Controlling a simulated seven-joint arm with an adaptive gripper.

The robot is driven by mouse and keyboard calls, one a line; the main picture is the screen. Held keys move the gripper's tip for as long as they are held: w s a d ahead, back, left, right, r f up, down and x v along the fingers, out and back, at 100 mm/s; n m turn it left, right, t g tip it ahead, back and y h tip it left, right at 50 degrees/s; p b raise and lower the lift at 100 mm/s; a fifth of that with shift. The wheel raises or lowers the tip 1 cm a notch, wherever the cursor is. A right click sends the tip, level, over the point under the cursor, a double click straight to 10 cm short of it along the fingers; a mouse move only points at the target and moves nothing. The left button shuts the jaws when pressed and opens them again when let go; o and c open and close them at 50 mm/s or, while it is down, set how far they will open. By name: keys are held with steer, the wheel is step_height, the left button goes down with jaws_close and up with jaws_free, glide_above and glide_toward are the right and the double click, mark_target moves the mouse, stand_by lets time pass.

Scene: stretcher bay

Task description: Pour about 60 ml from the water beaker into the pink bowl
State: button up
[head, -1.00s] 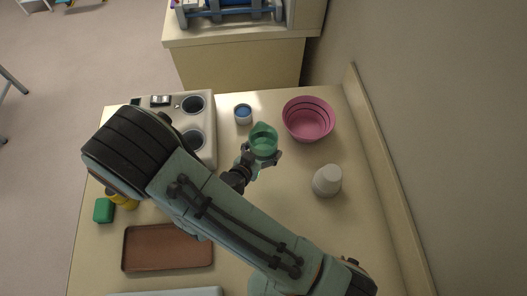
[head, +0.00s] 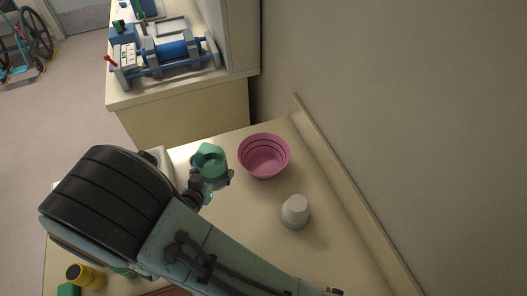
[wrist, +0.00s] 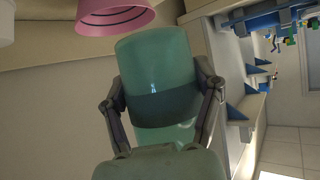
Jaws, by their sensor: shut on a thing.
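My gripper (head: 212,183) is shut on the green see-through water beaker (head: 209,160), which is held up above the counter. In the wrist view the beaker (wrist: 158,75) sits between both fingers, with a darker band of water in its lower part. The pink bowl (head: 264,156) stands on the counter just right of the beaker in the head view, apart from it. Its pink side also shows at the top of the wrist view (wrist: 114,16). How much is in the bowl cannot be told.
A white upturned cup (head: 295,211) stands on the counter right of my gripper, below the bowl. A yellow container (head: 85,276) and a green block (head: 69,290) are at the lower left. A wall edging (head: 345,190) runs along the right. My arm hides much of the counter.

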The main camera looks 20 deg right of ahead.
steer(key=w+d, duration=0.3)
steer(key=w, duration=1.1)
step_height(320, 180, down, 8)
steer(key=shift+a, duration=0.1)
steer(key=shift+s+d+r+m+t+y, duration=0.3)
steer(key=shift+d+r+m+t+y, duration=0.3)
steer(key=shift+m+y, duration=0.4)
steer(key=shift+s+d+r+m+t+y, duration=0.25)
steer(key=shift+d+r+m+t+y, duration=0.2)
steer(key=shift+d+r+m+y, duration=0.45)
steer(key=shift+s+d+r+m+t+y, duration=0.35)
steer(key=shift+r+m+t+y, duration=0.35)
steer(key=shift+m, duration=0.5)
steer(key=shift+f, duration=0.1)
